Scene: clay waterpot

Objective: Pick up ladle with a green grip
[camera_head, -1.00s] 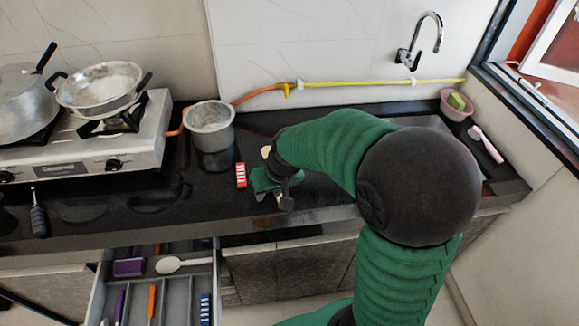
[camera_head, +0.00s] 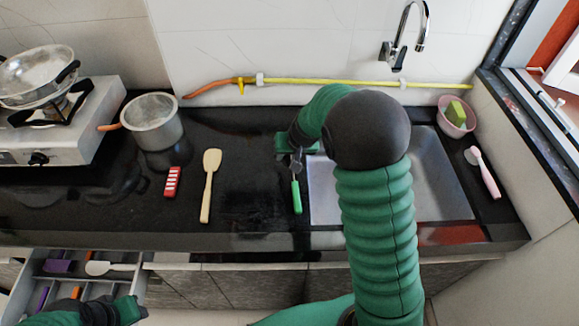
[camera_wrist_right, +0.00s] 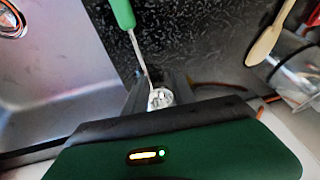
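The ladle with a green grip (camera_head: 296,196) lies on the black counter just left of the sink, its grip toward the front edge. In the right wrist view, its green grip (camera_wrist_right: 122,12) is at the top. A thin metal stem runs down to the bowl (camera_wrist_right: 160,98). My right gripper (camera_wrist_right: 160,92) has its fingers apart on either side of the bowl; I cannot tell if they touch it. In the head view my right gripper (camera_head: 297,150) is at the ladle's far end, partly hiding it. My left gripper (camera_head: 125,310) is low at the left, by the open drawer, its fingers unclear.
A wooden spatula (camera_head: 208,185) and a red-and-white item (camera_head: 172,182) lie left of the ladle. A metal pot (camera_head: 152,122) stands behind them. The sink (camera_head: 435,180) is right of the ladle. An open drawer (camera_head: 70,280) holds utensils.

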